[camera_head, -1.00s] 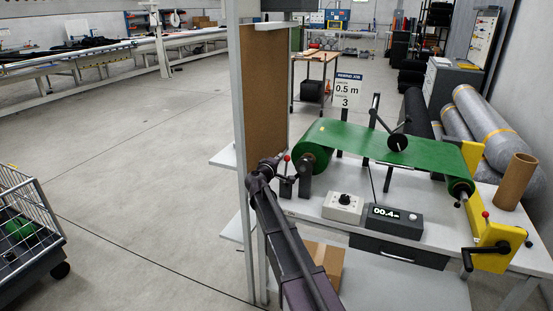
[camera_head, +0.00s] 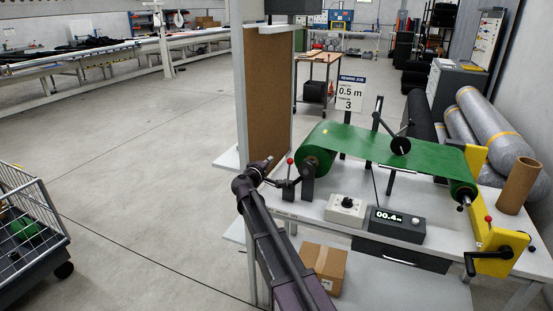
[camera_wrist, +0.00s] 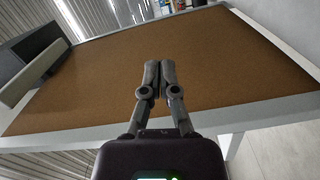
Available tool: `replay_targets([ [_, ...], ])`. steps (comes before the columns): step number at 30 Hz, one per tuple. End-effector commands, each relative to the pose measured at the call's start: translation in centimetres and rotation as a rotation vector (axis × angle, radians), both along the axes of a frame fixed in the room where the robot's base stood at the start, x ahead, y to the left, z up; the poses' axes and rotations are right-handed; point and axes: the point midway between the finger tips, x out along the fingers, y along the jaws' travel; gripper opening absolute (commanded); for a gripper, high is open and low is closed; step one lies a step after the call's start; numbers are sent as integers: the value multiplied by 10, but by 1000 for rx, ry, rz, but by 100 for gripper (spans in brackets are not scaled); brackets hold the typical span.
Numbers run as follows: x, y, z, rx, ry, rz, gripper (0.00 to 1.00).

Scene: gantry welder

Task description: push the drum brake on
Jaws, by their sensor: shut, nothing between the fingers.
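The drum brake is a small lever with a red ball knob (camera_head: 290,161). It stands on the left of the bench beside the left drum of the green roll (camera_head: 316,150), its stem roughly upright. My gripper (camera_head: 268,162) is just left of the lever, at about knob height in the head view; I cannot tell whether it touches. In the wrist view the fingers (camera_wrist: 158,75) are together and empty, in front of a brown board. The brake does not show in the wrist view.
The bench carries a white dial box (camera_head: 346,210), a display (camera_head: 395,224) reading 00.4 m, and a yellow crank stand (camera_head: 493,240). A brown board (camera_head: 267,95) in a grey frame stands behind my gripper. A wire cart (camera_head: 30,225) is at the left; the floor between is clear.

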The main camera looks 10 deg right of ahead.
Motion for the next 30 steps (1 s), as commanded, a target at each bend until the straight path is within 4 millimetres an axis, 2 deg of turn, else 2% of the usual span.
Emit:
replay_targets([
  [3, -20, 13, 0, 0, 0, 2, 0],
  [12, -48, 34, 1, 0, 0, 0, 0],
  [30, -55, 36, 1, 3, 1, -5, 0],
])
